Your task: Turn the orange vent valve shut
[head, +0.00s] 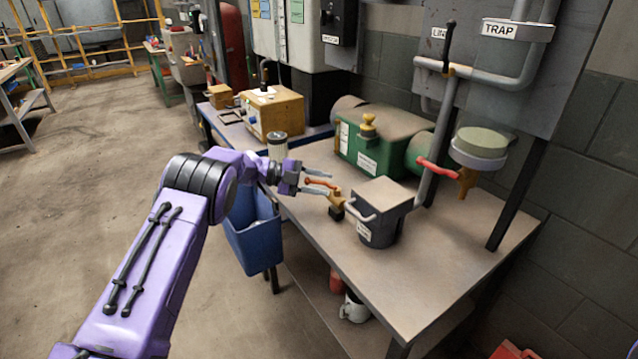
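The orange vent valve has an orange lever (322,183) on a small brass body (337,199). It sits at the left edge of the workbench, beside a dark lidded bucket. My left gripper (316,183) reaches in from the left with its two grey fingers apart. The lever lies between the fingers in the picture; I see gaps around it and cannot tell whether either finger touches it. My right gripper is not in view.
The dark bucket (381,225) with a pale handle stands close right of the valve. A green machine (372,150) is behind. A red-handled valve (439,169) is on the pipe to the right. A blue bin (252,237) stands below my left forearm. The bench front (425,275) is clear.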

